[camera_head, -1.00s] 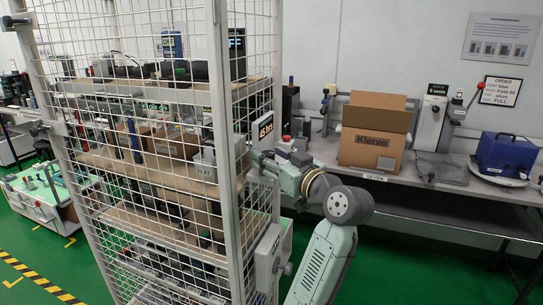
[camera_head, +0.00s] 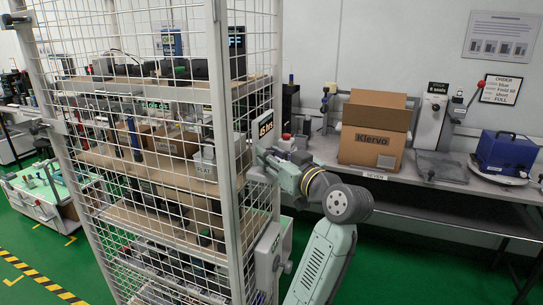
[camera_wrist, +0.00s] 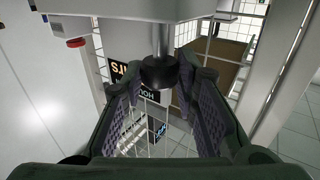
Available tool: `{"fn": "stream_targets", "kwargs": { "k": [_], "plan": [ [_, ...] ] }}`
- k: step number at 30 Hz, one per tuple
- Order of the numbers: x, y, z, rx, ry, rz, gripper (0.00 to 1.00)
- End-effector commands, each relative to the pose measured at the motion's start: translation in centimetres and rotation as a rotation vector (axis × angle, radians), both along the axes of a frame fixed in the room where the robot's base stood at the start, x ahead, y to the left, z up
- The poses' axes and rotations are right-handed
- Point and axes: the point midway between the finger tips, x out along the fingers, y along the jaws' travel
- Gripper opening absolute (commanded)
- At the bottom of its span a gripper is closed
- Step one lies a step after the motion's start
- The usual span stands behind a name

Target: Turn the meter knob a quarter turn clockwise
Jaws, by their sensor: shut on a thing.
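A round black knob (camera_wrist: 160,73) on a grey metal shaft shows in the wrist view, below a pale grey body (camera_wrist: 125,8). My gripper (camera_wrist: 161,78) has its two dark fingers on either side of the knob and is shut on it. No meter scale or pointer is readable. In the head view my gripper (camera_head: 258,166) is beside the right front post of the mesh cage, below the "45 hrs" sign (camera_head: 265,127). The knob cannot be made out there.
The wire mesh cage (camera_head: 222,150) with loaded shelves stands directly left of my gripper. A grey box with a lever (camera_head: 270,255) is on its post lower down. A bench to the right holds a cardboard box (camera_head: 372,150) and a blue case (camera_head: 507,153).

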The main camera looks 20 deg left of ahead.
Motion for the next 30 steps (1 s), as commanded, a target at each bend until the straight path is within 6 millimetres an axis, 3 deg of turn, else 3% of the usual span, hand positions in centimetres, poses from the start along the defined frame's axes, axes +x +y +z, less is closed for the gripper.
{"fn": "stream_targets", "kwargs": {
  "k": [11, 30],
  "plan": [
    [-0.3, 0.2, -0.1, -0.002, -0.002, -0.164, 0.0],
    [-0.7, 1.1, 0.1, 0.0, -0.002, -0.71, 0.0]
  ]
}}
